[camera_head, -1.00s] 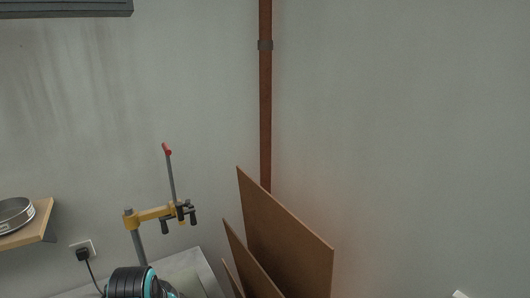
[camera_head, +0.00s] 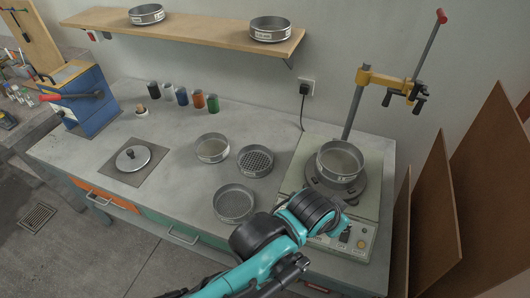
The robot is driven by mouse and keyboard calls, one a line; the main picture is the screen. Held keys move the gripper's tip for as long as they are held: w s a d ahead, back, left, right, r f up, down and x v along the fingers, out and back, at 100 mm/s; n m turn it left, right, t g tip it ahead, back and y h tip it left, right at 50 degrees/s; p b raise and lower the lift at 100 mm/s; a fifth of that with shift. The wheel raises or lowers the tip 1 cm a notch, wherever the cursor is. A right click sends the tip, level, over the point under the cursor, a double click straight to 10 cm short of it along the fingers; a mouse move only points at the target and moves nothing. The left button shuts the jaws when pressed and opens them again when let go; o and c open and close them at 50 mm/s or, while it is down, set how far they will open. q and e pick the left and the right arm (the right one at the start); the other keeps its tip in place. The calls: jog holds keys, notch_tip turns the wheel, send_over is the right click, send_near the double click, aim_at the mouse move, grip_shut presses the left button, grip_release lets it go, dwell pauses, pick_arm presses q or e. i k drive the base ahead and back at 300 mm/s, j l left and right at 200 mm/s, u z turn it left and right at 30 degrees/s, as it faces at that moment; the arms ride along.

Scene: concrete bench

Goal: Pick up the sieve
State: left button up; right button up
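Several round metal sieves are in view, and I cannot tell which one the task means. One sieve (camera_head: 339,176) sits on the shaker machine (camera_head: 368,200) at the right of the bench. A sieve (camera_head: 212,149), a coarse-mesh sieve (camera_head: 256,161) and a fine-mesh sieve (camera_head: 234,203) lie on the bench left of the machine. Two more sieves (camera_head: 146,14) (camera_head: 270,35) rest on the wall shelf. One of my teal and black arms reaches in from the bottom, in front of the machine. I cannot make out gripper fingers on it. No gripper shows holding a sieve.
A grey bench (camera_head: 165,195) carries a lidded round fitting (camera_head: 132,158), several small coloured jars (camera_head: 182,96) and a blue box-shaped device (camera_head: 88,103). A yellow clamp stand (camera_head: 378,78) rises behind the machine. Brown boards (camera_head: 495,170) lean at right.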

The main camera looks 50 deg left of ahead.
aim_at(253, 161)
jog(key=u, duration=1.9)
